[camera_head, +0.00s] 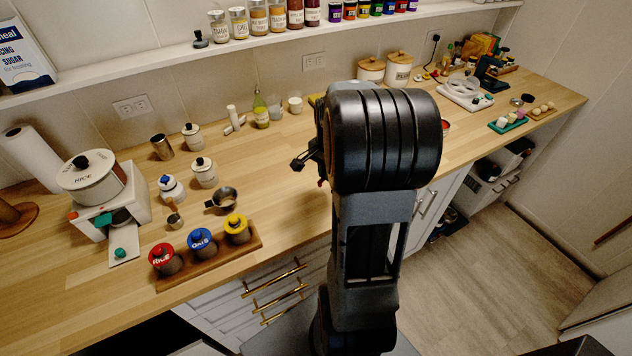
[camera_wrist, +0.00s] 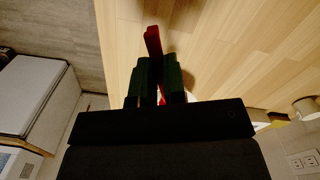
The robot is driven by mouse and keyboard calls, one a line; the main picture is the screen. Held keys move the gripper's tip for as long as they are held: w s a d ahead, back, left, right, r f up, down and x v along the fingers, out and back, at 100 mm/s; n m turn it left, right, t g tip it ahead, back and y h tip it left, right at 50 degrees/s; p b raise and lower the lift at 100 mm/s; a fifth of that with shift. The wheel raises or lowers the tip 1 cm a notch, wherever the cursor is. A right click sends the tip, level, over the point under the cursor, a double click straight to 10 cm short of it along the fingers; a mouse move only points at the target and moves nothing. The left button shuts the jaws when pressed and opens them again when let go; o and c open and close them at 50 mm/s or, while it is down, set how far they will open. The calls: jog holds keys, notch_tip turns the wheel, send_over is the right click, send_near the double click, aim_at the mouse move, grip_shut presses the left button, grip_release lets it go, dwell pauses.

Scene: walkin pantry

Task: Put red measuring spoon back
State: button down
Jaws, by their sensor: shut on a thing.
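My gripper (camera_wrist: 158,85) is shut on the red measuring spoon (camera_wrist: 153,42) in the wrist view. The spoon's red end sticks out beyond the dark fingertips, with the wooden counter behind it. A bit of red also shows between the finger bases; the rest of the spoon is hidden by the gripper. In the head view my gripper (camera_head: 303,163) shows at the left of my arm, above the counter (camera_head: 285,185) near its front edge. The spoon is mostly hidden by my arm there.
Bottles and canisters line the wall. Drawers with brass handles (camera_head: 275,280) lie below.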

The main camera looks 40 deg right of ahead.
send_over(316, 191)
notch_tip(316, 191, down, 5)
jog(key=shift+s+f+p, duration=0.1)
jog(key=shift+p, duration=0.2)
jog(key=shift+f, duration=1.7)
jog(key=c, duration=1.2)
grip_release()
notch_tip(316, 191, up, 11)
jog(key=shift+s+a+r+n+t, duration=0.9)
jog(key=shift+s+a+n, duration=1)
jog(key=shift+a+n, duration=0.9)
jog(key=shift+s+a+r+n+t, duration=0.65)
jog(key=shift+s+a+r+n, duration=0.6)
jog(key=shift+s+a+n, duration=1.5)
jog(key=shift+s+a+r+n+t, duration=0.95)
jog(key=shift+a+n, duration=1)
jog(key=shift+a, duration=1.8)
jog(key=shift+s+r, duration=0.1)
jog(key=shift+s, duration=0.05)
